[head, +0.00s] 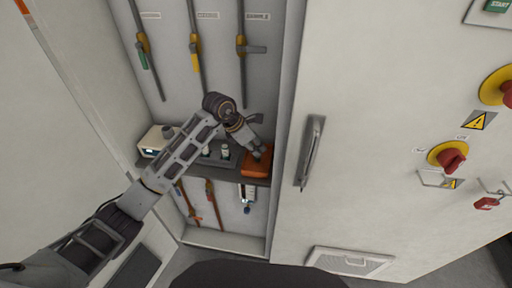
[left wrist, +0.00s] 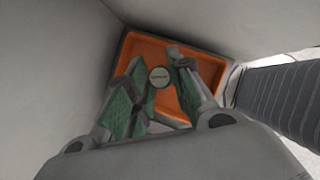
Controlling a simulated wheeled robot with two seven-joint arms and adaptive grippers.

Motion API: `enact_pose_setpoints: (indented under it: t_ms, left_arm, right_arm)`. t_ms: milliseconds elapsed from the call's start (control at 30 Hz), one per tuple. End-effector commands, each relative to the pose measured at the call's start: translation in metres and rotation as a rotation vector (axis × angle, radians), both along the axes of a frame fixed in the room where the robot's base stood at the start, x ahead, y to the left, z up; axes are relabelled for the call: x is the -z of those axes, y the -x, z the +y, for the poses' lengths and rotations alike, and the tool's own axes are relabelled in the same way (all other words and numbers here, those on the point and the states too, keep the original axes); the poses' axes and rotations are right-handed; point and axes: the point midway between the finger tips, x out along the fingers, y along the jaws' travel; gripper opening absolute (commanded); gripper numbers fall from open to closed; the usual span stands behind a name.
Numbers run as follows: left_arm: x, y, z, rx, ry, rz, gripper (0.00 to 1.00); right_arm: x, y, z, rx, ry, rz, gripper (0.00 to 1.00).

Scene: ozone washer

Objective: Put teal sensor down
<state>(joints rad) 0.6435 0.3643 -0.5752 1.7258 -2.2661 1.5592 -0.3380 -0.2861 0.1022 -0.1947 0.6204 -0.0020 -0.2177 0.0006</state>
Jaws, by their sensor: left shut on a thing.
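My left gripper (head: 260,155) reaches into the cabinet recess and is over the orange tray (head: 254,170) at the right end of the shelf. In the left wrist view, its two green-padded fingers (left wrist: 158,88) are shut on a small round thing with a pale labelled top and a dull green rim, which I take as the teal sensor (left wrist: 159,76). The sensor is above or inside the orange tray (left wrist: 205,65); I cannot tell whether it touches the tray floor. In the head view the sensor is hidden by the gripper. My right gripper is not in view.
A small white-capped bottle-like thing (head: 225,151) stands in a dark holder left of the tray. A pale device (head: 155,141) sits at the shelf's left end. Pipes with valves (head: 241,47) hang above. A cabinet door with a handle (head: 311,152) is close on the right.

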Motion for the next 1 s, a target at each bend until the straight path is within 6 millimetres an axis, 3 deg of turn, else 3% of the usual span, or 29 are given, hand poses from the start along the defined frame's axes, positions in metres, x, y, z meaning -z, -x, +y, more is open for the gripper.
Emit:
enact_pose_setpoints:
  t_ms: [600,633,767,1000]
  left_arm:
    - [0.01,0.0,0.0,0.0,-0.001,-0.001,0.0]
    - [0.01,0.0,0.0,0.0,-0.001,-0.001,0.26]
    - [0.01,0.0,0.0,0.0,-0.001,-0.001,0.42]
    - [0.01,0.0,0.0,0.0,-0.001,-0.001,0.43]
  right_arm:
    - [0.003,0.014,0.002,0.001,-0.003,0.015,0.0]
    - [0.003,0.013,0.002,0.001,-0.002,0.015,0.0]
    - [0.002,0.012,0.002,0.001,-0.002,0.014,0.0]
    - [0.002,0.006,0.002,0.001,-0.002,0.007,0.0]
